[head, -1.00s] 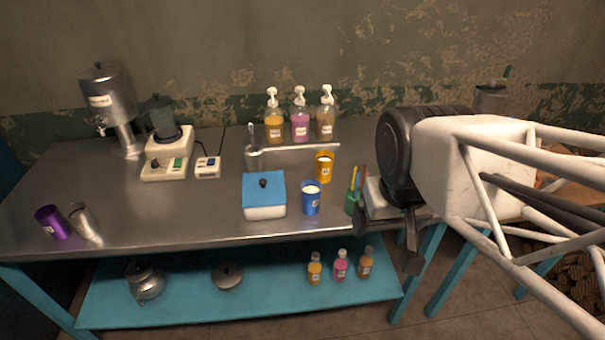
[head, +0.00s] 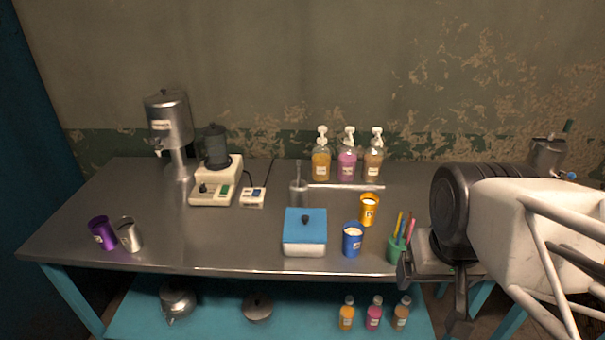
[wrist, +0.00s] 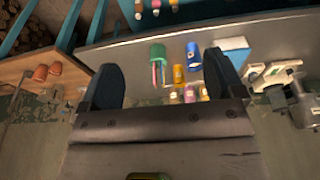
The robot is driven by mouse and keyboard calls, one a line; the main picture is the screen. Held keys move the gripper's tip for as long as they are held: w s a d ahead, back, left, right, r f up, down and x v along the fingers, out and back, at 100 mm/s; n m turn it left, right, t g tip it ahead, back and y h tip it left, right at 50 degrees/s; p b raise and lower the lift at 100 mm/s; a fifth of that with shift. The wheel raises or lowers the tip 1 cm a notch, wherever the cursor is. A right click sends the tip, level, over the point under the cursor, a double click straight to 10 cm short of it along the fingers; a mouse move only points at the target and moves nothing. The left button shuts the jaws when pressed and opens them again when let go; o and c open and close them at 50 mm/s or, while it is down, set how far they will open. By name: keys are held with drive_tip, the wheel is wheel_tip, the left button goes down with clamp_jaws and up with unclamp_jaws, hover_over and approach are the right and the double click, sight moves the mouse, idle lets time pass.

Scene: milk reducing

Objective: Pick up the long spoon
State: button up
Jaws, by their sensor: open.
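My gripper (head: 433,290) is at the table's front right, well to the right of and nearer than that cup. In the wrist view my gripper (wrist: 162,72) has its two dark fingers spread, with nothing between them. I cannot make out the spoon in the wrist view.
A green cup of coloured sticks (head: 397,250) stands just left of my gripper. A blue cup (head: 353,242), an orange cup (head: 369,211) and a blue-lidded box (head: 305,233) stand further left. Pump bottles (head: 348,165) line the back. The table's left middle is clear.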

drive_tip(key=c, duration=0.9)
drive_tip(key=shift+o, duration=0.2)
drive_tip(key=shift+w+r, duration=0.1)
